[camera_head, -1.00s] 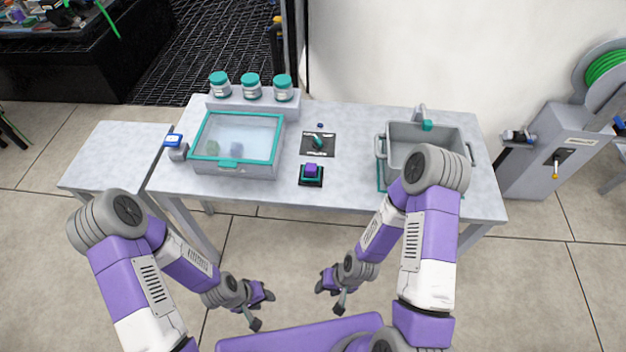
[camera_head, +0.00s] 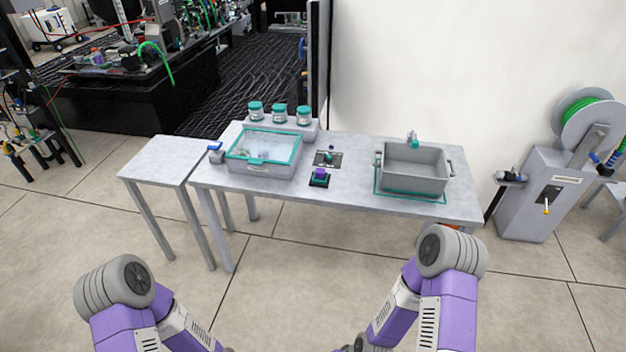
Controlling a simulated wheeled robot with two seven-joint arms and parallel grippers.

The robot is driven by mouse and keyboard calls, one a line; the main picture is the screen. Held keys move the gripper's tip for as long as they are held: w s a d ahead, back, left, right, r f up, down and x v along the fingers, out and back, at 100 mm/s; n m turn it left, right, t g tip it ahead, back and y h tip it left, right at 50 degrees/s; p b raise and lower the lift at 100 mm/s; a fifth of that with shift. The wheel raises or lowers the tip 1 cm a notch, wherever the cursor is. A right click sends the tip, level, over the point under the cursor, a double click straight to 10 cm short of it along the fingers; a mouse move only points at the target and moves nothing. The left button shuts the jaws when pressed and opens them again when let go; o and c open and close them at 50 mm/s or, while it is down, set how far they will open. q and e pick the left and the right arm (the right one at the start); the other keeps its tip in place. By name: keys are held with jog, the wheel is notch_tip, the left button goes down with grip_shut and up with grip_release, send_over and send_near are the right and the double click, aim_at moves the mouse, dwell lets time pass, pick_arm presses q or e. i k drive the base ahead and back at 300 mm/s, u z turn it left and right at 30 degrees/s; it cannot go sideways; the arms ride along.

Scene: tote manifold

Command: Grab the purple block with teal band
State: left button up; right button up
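A small purple block (camera_head: 320,172) with a teal band below its top sits on a black square base (camera_head: 319,182). The base is near the front edge of the grey table (camera_head: 345,196), about midway along it. Both my arms are low at the bottom of the head view, well in front of the table and apart from the block. My left and right grippers are below the picture's lower edge, so their fingers are hidden.
Left of the block is a teal-rimmed, clear-lidded box (camera_head: 262,172) with things inside. Behind it, teal-capped jars (camera_head: 279,113) stand on a raised shelf. Right is an open grey tote (camera_head: 412,187). A dark plate with a teal knob (camera_head: 328,157) is behind the block. A lower side table (camera_head: 165,158) stands left.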

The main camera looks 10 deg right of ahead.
aim_at(320, 173)
jog(key=u, duration=0.5)
jog(key=i, duration=1.55)
jog(key=z, duration=0.6)
